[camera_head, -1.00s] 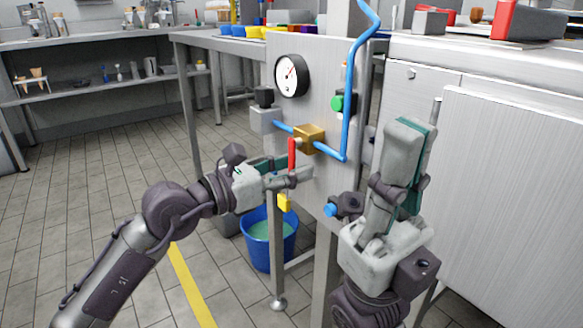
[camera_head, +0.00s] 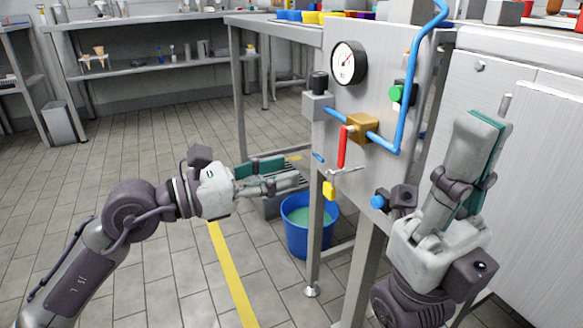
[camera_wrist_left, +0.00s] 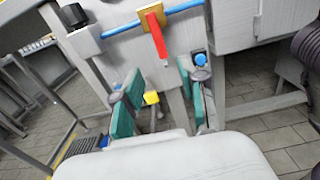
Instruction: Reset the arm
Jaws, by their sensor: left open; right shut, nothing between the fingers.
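My left gripper (camera_head: 288,172) is open and empty, in front of the metal panel and to the left of it in the head view. In the left wrist view its two teal-padded fingers (camera_wrist_left: 160,92) stand apart, with the panel beyond them. The red lever (camera_head: 341,147) hangs straight down from the brass valve (camera_head: 361,128), apart from the gripper; it also shows in the left wrist view (camera_wrist_left: 157,36). My right gripper (camera_head: 482,130) is shut and empty, pointing up at the right of the panel.
A blue bucket (camera_head: 308,238) stands below. Tiled floor lies open at left.

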